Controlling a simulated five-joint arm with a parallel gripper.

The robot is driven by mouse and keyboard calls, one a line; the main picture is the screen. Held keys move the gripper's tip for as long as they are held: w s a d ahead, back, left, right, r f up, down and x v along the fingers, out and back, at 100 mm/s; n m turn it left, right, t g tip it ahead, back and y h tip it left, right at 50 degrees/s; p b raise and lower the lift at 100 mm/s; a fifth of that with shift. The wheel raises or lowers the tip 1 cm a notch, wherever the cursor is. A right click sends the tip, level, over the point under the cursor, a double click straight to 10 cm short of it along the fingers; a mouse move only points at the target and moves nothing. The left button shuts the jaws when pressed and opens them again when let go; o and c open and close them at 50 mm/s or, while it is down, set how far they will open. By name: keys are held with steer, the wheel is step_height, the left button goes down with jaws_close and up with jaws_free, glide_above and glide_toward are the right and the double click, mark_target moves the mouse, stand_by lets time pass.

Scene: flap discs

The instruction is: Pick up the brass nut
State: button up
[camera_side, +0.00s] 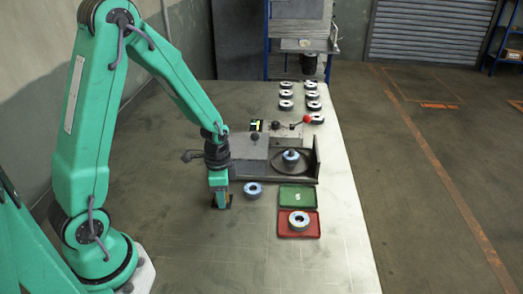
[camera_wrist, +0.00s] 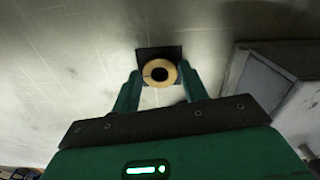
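The brass nut (camera_wrist: 159,73) is a round tan ring with a dark hole in the wrist view. It shows against a small dark square pad (camera_wrist: 145,53). My gripper (camera_wrist: 160,75) has its two green fingers apart, one on each side of the nut, with narrow gaps seeming to show beside it. In the side view my gripper (camera_side: 220,203) points straight down, low at the table, left of a blue-rimmed disc. The nut is hidden there behind the fingers; only dark edges of the pad show.
A grey machine (camera_side: 250,147) with a disc on its spindle stands just behind my gripper. A blue-rimmed disc (camera_side: 253,190) lies close to the right. Green (camera_side: 308,203) and red (camera_side: 313,232) trays are farther right; the red one holds a disc. Several discs stand at the back. The front table is clear.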

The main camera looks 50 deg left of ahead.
steer(key=c, duration=0.6)
steer(key=shift+r, duration=0.2)
steer(key=shift+r, duration=0.9)
step_height(320, 180, up, 2)
steer(key=s+d+r, duration=0.1)
steer(key=d+r, duration=0.1)
steer(key=d, duration=0.1)
steer(key=s+d+r, duration=0.1)
steer(key=d+r, duration=0.1)
steer(key=d, duration=0.2)
steer(key=s+d+r, duration=0.2)
steer(key=d, duration=0.2)
steer(key=shift+s+r, duration=0.1)
steer(key=shift+r, duration=0.3)
